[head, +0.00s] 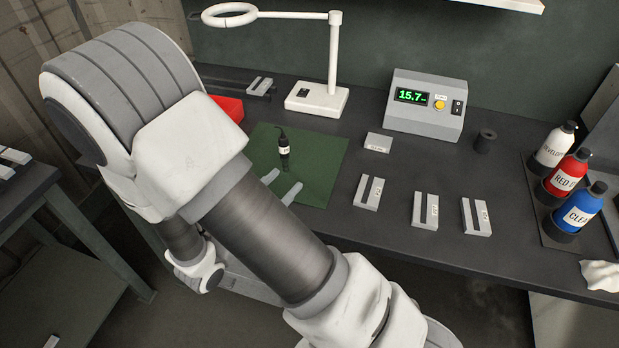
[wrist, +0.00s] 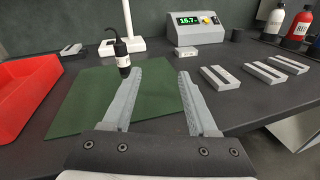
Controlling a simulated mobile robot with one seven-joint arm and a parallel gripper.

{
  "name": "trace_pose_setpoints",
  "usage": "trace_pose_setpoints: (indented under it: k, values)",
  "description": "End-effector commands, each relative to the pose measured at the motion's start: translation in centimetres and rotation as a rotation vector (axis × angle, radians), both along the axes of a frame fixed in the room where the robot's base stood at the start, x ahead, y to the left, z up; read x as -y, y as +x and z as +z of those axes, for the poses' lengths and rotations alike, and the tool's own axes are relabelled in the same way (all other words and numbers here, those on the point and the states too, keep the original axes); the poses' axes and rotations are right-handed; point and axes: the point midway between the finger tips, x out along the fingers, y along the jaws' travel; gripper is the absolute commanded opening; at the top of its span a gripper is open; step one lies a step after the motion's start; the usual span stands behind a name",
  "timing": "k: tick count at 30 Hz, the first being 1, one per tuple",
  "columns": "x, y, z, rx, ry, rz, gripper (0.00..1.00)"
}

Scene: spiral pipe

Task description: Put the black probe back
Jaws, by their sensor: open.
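The black probe (head: 284,150) has a white label and a short dark cable at its top. It is upright over the green mat (head: 325,150), and I cannot tell whether its tip touches the mat. It also shows in the wrist view (wrist: 123,62), just past the tip of the left finger. My gripper (head: 282,184) is open with nothing between its fingers. In the wrist view my gripper (wrist: 160,74) reaches over the mat, with the probe ahead and to the left of the gap.
A grey meter (head: 427,104) with a green display stands at the back, beside a small black cup (head: 484,141). Several grey blocks (head: 369,193) lie right of the mat. A white ring lamp (head: 317,98) stands behind it, a red tray (wrist: 22,95) to its left. Bottles (head: 580,207) stand far right.

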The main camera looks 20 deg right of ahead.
Motion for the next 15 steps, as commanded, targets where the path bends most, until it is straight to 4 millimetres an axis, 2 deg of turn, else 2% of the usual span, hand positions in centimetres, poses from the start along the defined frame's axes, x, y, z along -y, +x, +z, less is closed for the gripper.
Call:
trace_pose_setpoints:
  k: [1, 6, 10, 15]
  values:
    - [1.7, -0.6, 1.4, 0.027, 0.064, -0.088, 0.59]
    - [6.3, -4.0, 4.2, 0.101, 0.288, -0.378, 0.59]
    - [8.6, -6.9, 5.6, 0.167, 0.478, -0.581, 0.59]
    - [9.8, -10.6, 6.8, 0.267, 0.748, -0.814, 0.59]
